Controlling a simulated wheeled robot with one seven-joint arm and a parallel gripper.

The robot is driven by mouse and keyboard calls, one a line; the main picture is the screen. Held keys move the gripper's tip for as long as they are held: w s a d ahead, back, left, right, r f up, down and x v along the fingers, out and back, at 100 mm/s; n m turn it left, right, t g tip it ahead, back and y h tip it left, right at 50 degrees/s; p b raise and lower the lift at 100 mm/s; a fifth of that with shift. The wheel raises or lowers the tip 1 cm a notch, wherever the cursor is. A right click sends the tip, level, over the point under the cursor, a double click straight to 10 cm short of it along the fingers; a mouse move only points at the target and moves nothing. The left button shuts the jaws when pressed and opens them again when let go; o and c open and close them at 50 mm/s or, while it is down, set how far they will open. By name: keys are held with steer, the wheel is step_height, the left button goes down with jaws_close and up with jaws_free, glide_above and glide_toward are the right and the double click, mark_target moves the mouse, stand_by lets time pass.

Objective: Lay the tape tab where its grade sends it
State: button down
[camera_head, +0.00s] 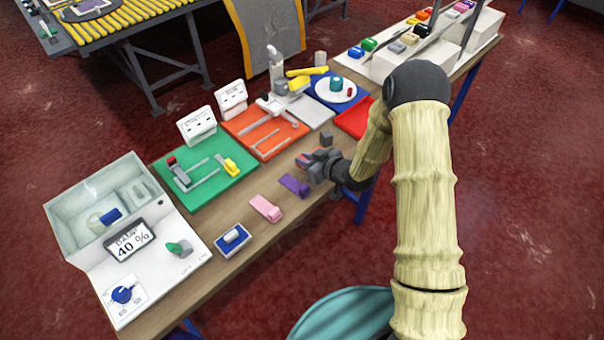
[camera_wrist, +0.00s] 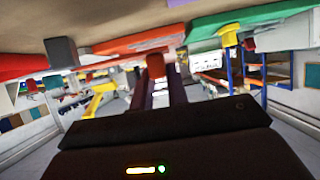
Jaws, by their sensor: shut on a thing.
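My gripper (camera_head: 314,165) is low over the front of the workbench, before the orange mat. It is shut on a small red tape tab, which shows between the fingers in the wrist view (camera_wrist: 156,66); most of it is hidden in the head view. A pink tab (camera_head: 265,208) and a purple tab (camera_head: 294,185) lie on the bare wood to its left. The green mat (camera_head: 208,196) and the orange mat (camera_head: 245,128) carry grey rails, with a white printed card (camera_head: 197,126) behind the green and another (camera_head: 231,98) behind the orange. The card text is unreadable.
A white box with a display reading 40 % (camera_head: 131,242) stands at the left end. A blue-based block (camera_head: 232,240) sits near the front edge. A dark grey block (camera_head: 326,138) stands just behind my gripper. A red mat (camera_head: 356,118) lies to the right.

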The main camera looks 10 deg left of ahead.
steer(key=shift+f, duration=0.9)
steer(key=shift+f, duration=0.1)
steer(key=shift+f+p, duration=0.5)
steer(key=shift+f, duration=1.45)
steer(key=shift+f, duration=0.2)
steer(key=c, duration=1.4)
jaws_free()
steer(key=shift+r, duration=0.15)
